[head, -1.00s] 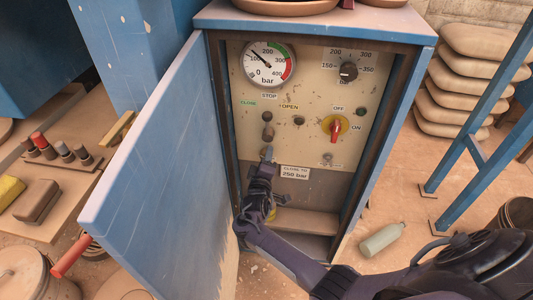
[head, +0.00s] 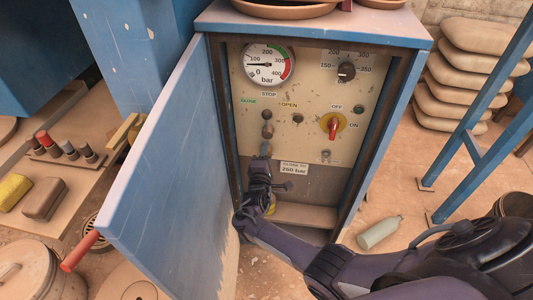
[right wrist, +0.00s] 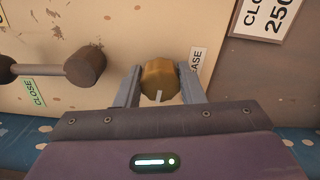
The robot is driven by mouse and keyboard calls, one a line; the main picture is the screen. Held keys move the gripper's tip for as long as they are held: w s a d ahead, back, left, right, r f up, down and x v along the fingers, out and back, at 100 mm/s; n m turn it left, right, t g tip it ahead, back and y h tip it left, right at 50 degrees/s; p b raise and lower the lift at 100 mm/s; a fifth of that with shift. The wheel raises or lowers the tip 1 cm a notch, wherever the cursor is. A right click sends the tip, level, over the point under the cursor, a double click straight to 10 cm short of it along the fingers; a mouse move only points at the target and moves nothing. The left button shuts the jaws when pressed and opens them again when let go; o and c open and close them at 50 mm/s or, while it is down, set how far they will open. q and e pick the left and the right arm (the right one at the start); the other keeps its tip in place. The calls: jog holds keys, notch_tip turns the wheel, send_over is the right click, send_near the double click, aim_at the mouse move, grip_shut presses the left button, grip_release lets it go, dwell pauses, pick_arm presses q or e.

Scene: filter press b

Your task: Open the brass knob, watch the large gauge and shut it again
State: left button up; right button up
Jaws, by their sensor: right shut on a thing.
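The brass knob (right wrist: 158,76) sits on the lower cream panel, beside a label of which "ASE" shows. In the right wrist view my right gripper (right wrist: 159,88) has a finger on each side of it and is shut on it. A white mark on the knob points down. In the head view my right gripper (head: 266,151) reaches up to the panel and largely hides the knob. The large gauge (head: 268,63), marked in bar, is at the panel's upper left. Its needle points left, in the low part of the scale. My left gripper is not in view.
A brown lever (right wrist: 85,67) is just left of the knob. A red switch (head: 334,128) and black dial (head: 346,71) are on the right. The blue cabinet door (head: 165,165) stands open at left. A bottle (head: 380,232) lies on the floor.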

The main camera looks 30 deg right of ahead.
jog(key=o, duration=1)
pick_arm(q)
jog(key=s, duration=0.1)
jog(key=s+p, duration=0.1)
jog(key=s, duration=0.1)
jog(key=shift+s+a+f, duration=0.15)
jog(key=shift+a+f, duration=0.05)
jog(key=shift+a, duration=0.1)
pick_arm(e)
jog(key=v, duration=0.7)
jog(key=shift+s+a, duration=0.3)
